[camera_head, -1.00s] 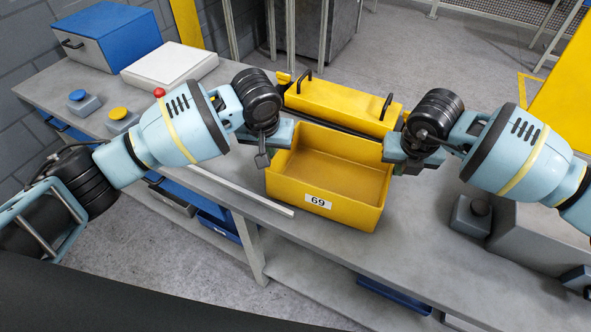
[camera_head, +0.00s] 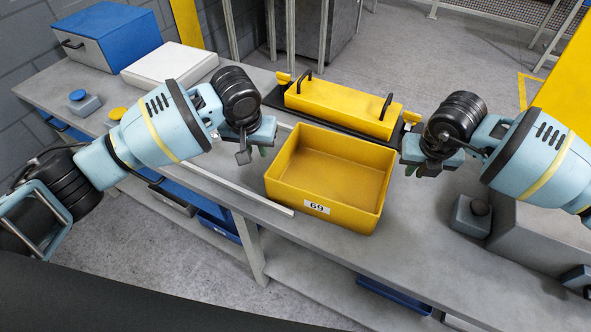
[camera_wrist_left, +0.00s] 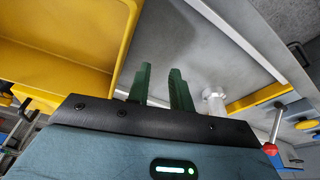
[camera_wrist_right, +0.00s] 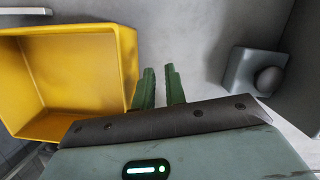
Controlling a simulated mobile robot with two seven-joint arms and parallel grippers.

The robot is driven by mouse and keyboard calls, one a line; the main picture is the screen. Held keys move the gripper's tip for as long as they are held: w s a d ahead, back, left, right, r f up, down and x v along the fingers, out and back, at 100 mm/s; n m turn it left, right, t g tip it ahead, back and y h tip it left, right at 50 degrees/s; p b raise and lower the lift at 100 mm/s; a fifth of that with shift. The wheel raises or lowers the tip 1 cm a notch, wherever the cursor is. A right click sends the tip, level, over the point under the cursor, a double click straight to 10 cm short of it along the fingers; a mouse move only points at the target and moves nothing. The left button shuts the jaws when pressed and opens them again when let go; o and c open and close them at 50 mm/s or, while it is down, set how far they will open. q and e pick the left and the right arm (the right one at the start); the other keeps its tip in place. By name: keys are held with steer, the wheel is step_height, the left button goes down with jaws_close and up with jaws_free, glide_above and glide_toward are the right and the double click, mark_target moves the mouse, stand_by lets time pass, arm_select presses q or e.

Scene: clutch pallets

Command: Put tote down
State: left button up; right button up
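The yellow tote (camera_head: 330,178), labelled 69, rests on the grey workbench and looks empty inside. My left gripper (camera_head: 256,150) is just off the tote's left side. In the left wrist view its two green fingers (camera_wrist_left: 160,88) stand apart with nothing between them, and the tote wall (camera_wrist_left: 128,35) is beside them. My right gripper (camera_head: 418,168) is just off the tote's right side. In the right wrist view its green fingers (camera_wrist_right: 160,86) are apart and empty, beside the tote's wall (camera_wrist_right: 128,65).
A yellow fixture with black handles (camera_head: 340,105) stands behind the tote. A white strip (camera_head: 245,187) lies at left on the bench (camera_head: 430,245). A grey button box (camera_head: 472,215) is at right. A blue box (camera_head: 110,38) and white slab (camera_head: 170,64) are at the back left.

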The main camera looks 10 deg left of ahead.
steer(key=shift+o, duration=0.6)
arm_select(q)
steer(key=shift+r, duration=0.1)
steer(key=v, duration=1.1)
steer(key=shift+r, duration=0.4)
steer(key=shift+s, duration=0.15)
arm_select(e)
steer(key=shift+r, duration=0.1)
steer(key=v, duration=1.1)
steer(key=shift+r, duration=0.4)
arm_select(q)
steer(key=shift+f, duration=0.1)
arm_select(e)
steer(key=shift+s, duration=0.2)
